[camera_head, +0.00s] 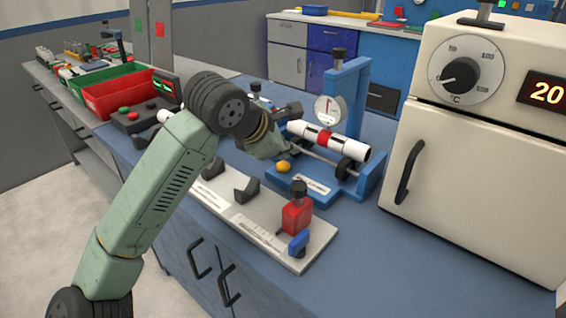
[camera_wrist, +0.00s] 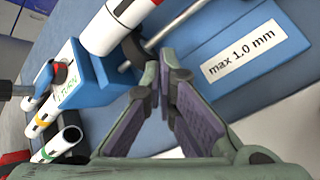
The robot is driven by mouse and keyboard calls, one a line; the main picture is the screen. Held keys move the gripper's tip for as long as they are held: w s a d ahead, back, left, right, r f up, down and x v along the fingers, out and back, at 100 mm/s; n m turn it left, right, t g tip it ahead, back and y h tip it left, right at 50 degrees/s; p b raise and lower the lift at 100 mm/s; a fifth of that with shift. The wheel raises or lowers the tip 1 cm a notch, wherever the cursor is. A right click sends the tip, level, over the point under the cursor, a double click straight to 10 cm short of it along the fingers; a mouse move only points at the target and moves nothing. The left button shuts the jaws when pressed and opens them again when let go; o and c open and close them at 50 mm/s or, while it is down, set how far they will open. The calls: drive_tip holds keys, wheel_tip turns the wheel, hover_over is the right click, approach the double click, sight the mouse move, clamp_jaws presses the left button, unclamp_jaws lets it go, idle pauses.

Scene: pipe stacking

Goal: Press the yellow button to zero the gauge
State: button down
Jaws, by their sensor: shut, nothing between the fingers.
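A white pipe (camera_head: 347,148) with a red band and black rings lies on the fixture under the gauge. My gripper (camera_head: 291,151) is shut and empty, just above and behind the button in the head view. In the wrist view the fingertips (camera_wrist: 167,68) meet beside the "max 1.0 mm" label (camera_wrist: 240,52); the button does not show there, so contact cannot be told.
A white-topped fixture (camera_head: 247,212) with black cradles and a red clamp (camera_head: 297,214) lies in front. An oven (camera_head: 480,140) reading 20 stands at right. Red (camera_head: 118,97) and green bins stand at left. Banded pipes (camera_wrist: 62,143) and a blue block (camera_wrist: 85,80) show in the wrist view.

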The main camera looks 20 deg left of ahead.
sight(286, 166)
drive_tip(key=shift+r+p, duration=1.1)
drive_tip(key=shift+r, duration=1.45)
drive_tip(key=shift+d, duration=0.1)
